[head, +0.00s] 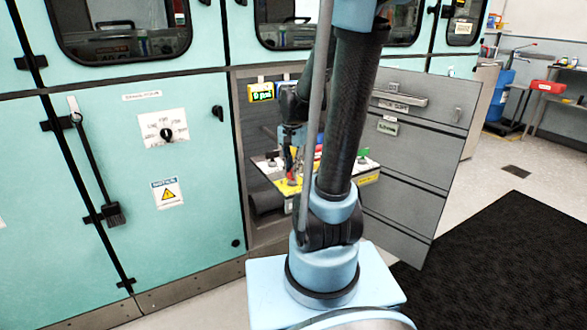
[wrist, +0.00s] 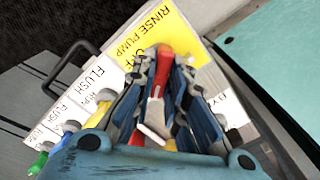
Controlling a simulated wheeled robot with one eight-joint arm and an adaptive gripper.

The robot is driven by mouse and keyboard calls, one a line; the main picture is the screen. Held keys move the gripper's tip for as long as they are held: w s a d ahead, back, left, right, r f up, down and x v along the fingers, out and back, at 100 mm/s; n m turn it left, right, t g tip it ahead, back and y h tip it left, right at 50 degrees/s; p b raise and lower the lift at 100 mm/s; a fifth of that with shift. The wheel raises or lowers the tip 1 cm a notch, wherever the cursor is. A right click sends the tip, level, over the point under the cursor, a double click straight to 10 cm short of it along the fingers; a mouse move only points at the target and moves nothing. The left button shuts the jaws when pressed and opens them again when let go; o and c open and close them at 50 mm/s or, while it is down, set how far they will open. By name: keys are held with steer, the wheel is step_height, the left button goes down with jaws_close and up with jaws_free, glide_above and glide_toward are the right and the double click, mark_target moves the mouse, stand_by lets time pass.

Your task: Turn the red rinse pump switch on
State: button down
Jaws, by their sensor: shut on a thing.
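The red rinse pump switch (wrist: 164,64) shows between the fingers of my gripper (wrist: 163,78) in the wrist view. My fingers are closed on it from both sides. A pale piece (wrist: 153,118) also shows between the fingers. The yellow RINSE PUMP label (wrist: 150,30) lies beside the switch; the word OFF is partly covered by a finger. In the head view my gripper (head: 291,168) is down at the switch panel (head: 368,178) in the cabinet opening, and my arm hides much of the panel.
Other switches with white FLUSH labels (wrist: 98,82) stand beside the red one, with blue, yellow and green parts. A dark handle (wrist: 62,75) is near the panel. Grey drawers (head: 405,165) stand right of the opening, teal cabinet doors (head: 150,200) left. A black mat (head: 500,240) covers floor at right.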

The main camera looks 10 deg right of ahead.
steer(key=n, duration=0.5)
steer(key=shift+a+n, duration=0.1)
steer(key=shift+n, duration=0.2)
steer(key=n, duration=0.4)
steer(key=shift+s+n, duration=0.1)
steer(key=shift+n, duration=0.3)
steer(key=c, duration=1.6)
jaws_free()
step_height(320, 180, up, 12)
steer(key=shift+f, duration=0.1)
